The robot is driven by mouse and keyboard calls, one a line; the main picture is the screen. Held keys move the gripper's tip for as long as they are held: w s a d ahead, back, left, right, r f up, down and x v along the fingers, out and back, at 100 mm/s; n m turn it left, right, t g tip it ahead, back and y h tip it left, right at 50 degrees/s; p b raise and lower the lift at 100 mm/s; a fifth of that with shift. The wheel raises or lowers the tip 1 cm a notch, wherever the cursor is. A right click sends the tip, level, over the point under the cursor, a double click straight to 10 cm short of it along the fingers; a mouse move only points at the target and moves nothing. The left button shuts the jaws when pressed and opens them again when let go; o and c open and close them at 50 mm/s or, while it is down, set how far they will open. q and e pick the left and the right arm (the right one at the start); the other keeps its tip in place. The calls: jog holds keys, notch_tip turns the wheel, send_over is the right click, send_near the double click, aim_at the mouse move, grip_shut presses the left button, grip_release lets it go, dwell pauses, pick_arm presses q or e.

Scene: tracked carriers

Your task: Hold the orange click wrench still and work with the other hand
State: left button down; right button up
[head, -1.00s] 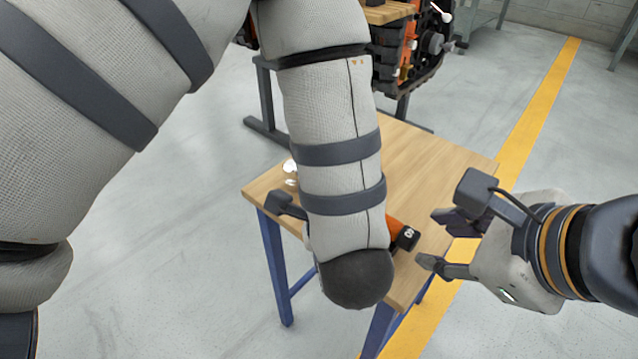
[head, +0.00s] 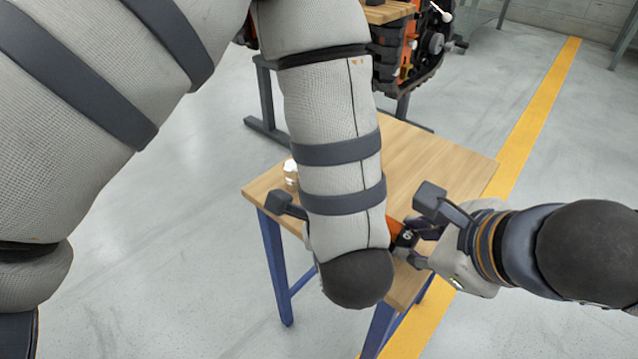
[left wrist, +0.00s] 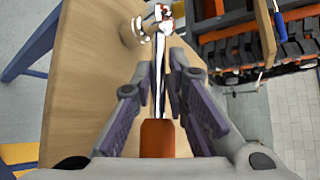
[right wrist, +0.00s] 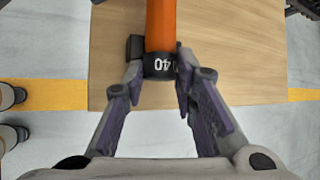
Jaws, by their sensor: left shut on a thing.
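The orange click wrench (head: 397,231) shows only in part in the head view; my left forearm covers much of it. In the left wrist view its orange handle (left wrist: 157,139) is at the bottom and its silver shaft runs up between the fingers. My left gripper (left wrist: 160,70) is shut on the wrench. Its fingers are hidden in the head view. My right gripper (head: 410,243) is at the handle's black, numbered end. In the right wrist view its fingertips (right wrist: 161,70) flank this black end (right wrist: 161,66). I cannot tell whether they press on it.
The wooden table (head: 425,155) has blue legs, and its right part is clear. A small pale shiny item (head: 291,174) stands near its left edge. A tracked carrier (head: 408,50) stands behind the table. A yellow line (head: 540,100) crosses the floor at right.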

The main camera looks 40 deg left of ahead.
jog(key=shift+w+r+m+g, duration=0.2)
jog(key=shift+w+m+g, duration=0.1)
jog(key=shift+w+g, duration=0.15)
jog(key=shift+g, duration=0.55)
jog(key=shift+w+d+m+g, duration=0.15)
jog(key=shift+m+g, duration=0.35)
jog(key=shift+g, duration=0.5)
jog(key=shift+w+m+g, duration=0.1)
jog(key=shift+m+g, duration=0.3)
jog(key=shift+g, duration=0.8)
